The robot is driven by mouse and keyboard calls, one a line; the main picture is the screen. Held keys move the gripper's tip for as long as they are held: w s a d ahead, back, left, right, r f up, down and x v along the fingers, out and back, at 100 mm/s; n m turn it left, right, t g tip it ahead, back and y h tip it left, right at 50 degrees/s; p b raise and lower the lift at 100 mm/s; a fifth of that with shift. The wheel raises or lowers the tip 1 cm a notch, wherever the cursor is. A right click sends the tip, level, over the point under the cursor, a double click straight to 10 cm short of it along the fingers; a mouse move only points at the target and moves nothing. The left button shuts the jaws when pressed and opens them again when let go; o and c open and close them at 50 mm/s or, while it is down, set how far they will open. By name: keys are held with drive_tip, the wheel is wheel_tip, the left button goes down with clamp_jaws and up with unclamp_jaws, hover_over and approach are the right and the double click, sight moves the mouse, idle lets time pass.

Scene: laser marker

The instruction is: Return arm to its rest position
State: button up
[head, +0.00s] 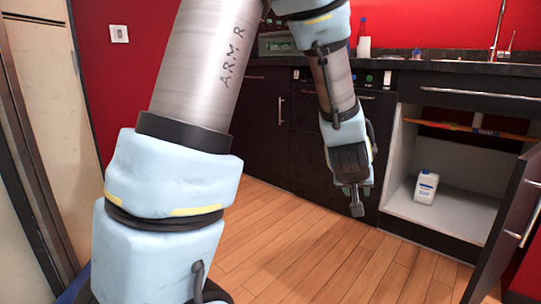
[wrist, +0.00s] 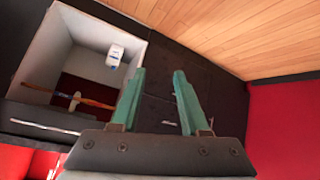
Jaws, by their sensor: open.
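My arm crosses the head view from the lower left, up past the top edge and back down to the middle right. My gripper (head: 356,200) hangs above the wooden floor, in front of the dark cabinets. In the wrist view my gripper (wrist: 157,100) shows two green fingers spread apart with nothing between them. A white bottle (head: 426,187) with a blue cap and label stands inside the open cabinet (head: 463,210), to the right of my gripper and apart from it. The bottle also shows in the wrist view (wrist: 115,55).
The cabinet door (head: 512,225) stands open at the right. A counter (head: 440,66) with a sink and tap (head: 495,30) runs above, with a bottle (head: 364,42) on it. A pale door (head: 40,90) is at the left. The wooden floor (head: 300,240) is clear.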

drive_tip(key=s+a+f+n+g+y, duration=0.1)
drive_tip(key=s+a+g+y, duration=0.3)
drive_tip(key=a, duration=1.1)
drive_tip(key=s+a+f+n+g+y, duration=0.15)
drive_tip(key=s+a, duration=0.35)
drive_tip(key=a, duration=1)
drive_tip(key=w+p+v, duration=0.2)
drive_tip(key=p+v, duration=1)
drive_tip(key=w+a+r+p+v, duration=0.1)
drive_tip(key=w+p+v, duration=0.2)
drive_tip(key=p+v, duration=0.9)
drive_tip(key=w+a+r+p+v, duration=0.1)
drive_tip(key=w+p+v, duration=0.2)
drive_tip(key=p+v, duration=1)
drive_tip(key=shift+s+g+h+p, duration=0.2)
drive_tip(key=shift+g+h+p, duration=0.15)
drive_tip(key=shift+g+h, duration=0.1)
